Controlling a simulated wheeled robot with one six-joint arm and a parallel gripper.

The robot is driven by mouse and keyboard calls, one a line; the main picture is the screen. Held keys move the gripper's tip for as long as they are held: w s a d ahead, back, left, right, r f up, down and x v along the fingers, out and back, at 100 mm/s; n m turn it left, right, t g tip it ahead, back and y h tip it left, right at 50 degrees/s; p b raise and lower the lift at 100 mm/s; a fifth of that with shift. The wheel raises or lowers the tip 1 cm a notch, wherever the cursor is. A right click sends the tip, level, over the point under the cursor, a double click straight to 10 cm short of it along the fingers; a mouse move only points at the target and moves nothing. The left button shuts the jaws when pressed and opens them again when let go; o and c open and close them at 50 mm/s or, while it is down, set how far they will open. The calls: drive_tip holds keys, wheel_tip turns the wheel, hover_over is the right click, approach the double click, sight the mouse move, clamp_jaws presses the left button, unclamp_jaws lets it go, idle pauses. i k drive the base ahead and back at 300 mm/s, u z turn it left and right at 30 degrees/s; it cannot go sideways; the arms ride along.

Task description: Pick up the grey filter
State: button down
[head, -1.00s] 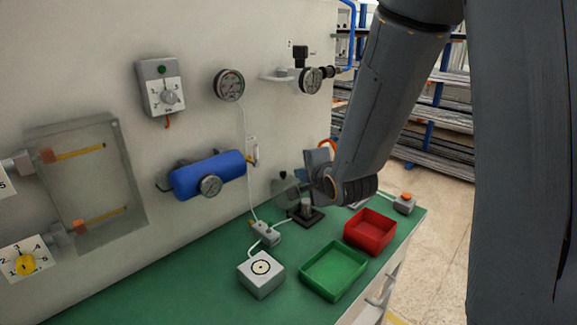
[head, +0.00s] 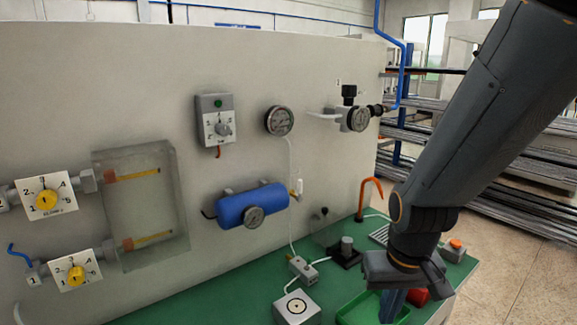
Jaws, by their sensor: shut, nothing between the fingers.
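A small grey cylinder (head: 346,244) stands upright on a black square base (head: 344,256) at the back of the green bench, against the panel. It is the only thing I see that could be the grey filter, but I cannot be sure. My gripper (head: 392,306) hangs down at the right front, over the trays, to the right of the cylinder and apart from it. Its blue-grey fingers look shut and hold nothing that I can see. My wrist hides part of the bench behind it.
A green tray (head: 352,310) and a red tray (head: 416,298) lie under my arm, partly hidden. A white box with a ring mark (head: 297,306) and a small grey block (head: 302,268) sit left. An orange hook (head: 371,187) rises behind. A blue tank (head: 252,205) juts from the panel.

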sight(346, 250)
drive_tip(key=k, duration=1.3)
drive_tip(key=z, duration=0.75)
drive_tip(key=i, duration=1.15)
drive_tip(key=u, duration=0.55)
drive_tip(key=i, duration=0.85)
drive_tip(key=u, duration=0.8)
